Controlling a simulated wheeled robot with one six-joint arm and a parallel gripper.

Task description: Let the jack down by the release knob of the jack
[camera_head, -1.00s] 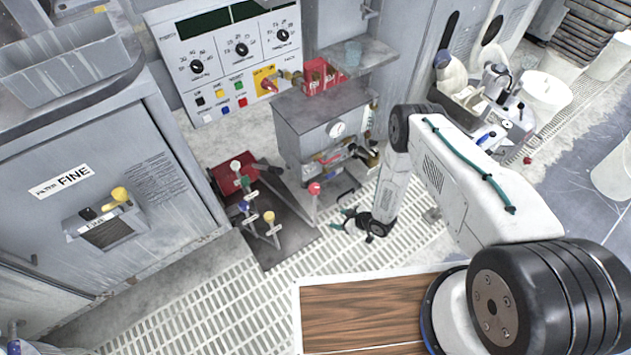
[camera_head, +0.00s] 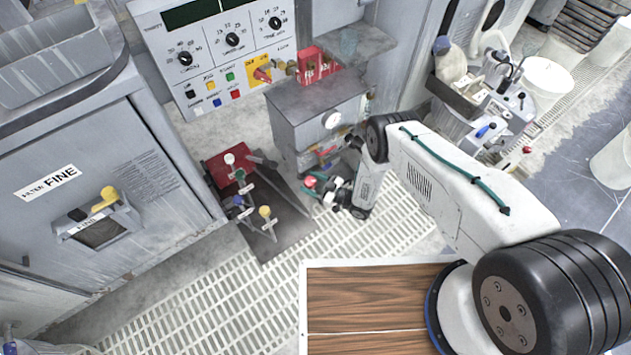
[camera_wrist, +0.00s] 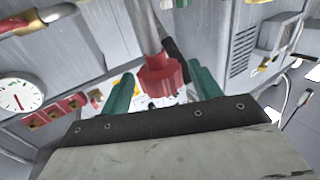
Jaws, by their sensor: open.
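A red fluted knob (camera_wrist: 160,76) on a grey rod fills the middle of the wrist view. It also shows in the head view (camera_head: 310,181), beside the dark base plate (camera_head: 285,228) of a low floor unit with a red block (camera_head: 222,170). No label on the knob is readable. My gripper (camera_head: 320,188) is at this knob. Its two green fingers (camera_wrist: 160,92) stand apart, one on each side of the knob, with visible gaps. White (camera_head: 230,158), blue (camera_head: 238,200) and yellow (camera_head: 265,211) knobs stand on levers to the left.
A grey cabinet with a gauge (camera_head: 331,120) stands just behind my gripper. A control panel (camera_head: 222,50) is at the back. The grey filter cabinet (camera_head: 70,150) is on the left. Open floor grating (camera_head: 215,295) lies in front, beside a wood-topped surface (camera_head: 370,310).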

